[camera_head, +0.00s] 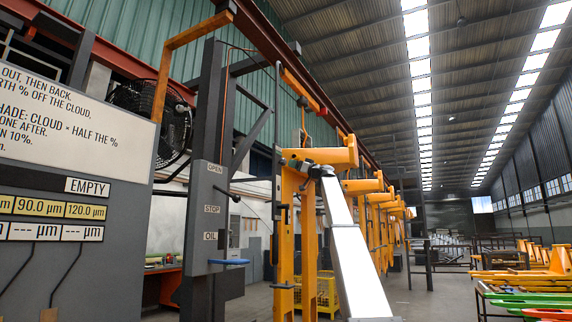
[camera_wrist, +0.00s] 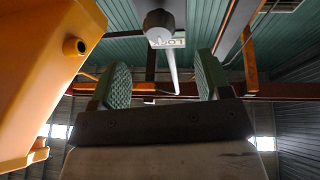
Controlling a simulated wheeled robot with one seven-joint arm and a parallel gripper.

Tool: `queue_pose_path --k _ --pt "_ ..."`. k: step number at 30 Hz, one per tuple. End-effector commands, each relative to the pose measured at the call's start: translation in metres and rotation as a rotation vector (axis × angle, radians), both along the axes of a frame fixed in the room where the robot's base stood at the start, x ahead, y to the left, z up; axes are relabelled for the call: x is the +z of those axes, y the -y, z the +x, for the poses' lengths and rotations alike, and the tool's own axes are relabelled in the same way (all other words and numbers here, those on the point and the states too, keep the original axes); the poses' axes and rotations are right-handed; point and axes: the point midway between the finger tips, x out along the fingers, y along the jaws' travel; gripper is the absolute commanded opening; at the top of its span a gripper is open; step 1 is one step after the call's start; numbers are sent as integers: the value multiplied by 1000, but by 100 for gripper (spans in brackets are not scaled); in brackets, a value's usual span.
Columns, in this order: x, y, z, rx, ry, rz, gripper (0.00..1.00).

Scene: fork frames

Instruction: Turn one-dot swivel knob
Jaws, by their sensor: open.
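In the wrist view, my gripper (camera_wrist: 163,78) is open. Its two green ribbed pads stand apart with nothing held between them. A dark rounded knob-like end (camera_wrist: 160,22) shows beyond and above the gap between the pads, apart from them. A small white label (camera_wrist: 166,43) sits just below it; its lettering is not clear to me. A pale rod (camera_wrist: 171,68) runs down from there. I cannot make out a single dot on any knob, so I cannot tell whether this is the one-dot swivel knob. In the head view, my gripper is too small and cluttered to make out.
In the wrist view, an orange body (camera_wrist: 45,75) with a round stud is close on the left. In the head view, a grey post (camera_wrist: 168,60) (camera_head: 208,130) carries OPEN, STOP and OIL labels. A sign board (camera_head: 70,130) fills the left. Orange posts (camera_head: 284,250) stand mid-picture.

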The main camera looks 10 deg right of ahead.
Motion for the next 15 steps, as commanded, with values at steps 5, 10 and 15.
queue_pose_path --k 5,10,15 --pt "15 -22 24 0 0 1 71" --pt "24 -40 40 0 -1 -1 71" --pt "28 -48 46 -1 0 0 71"
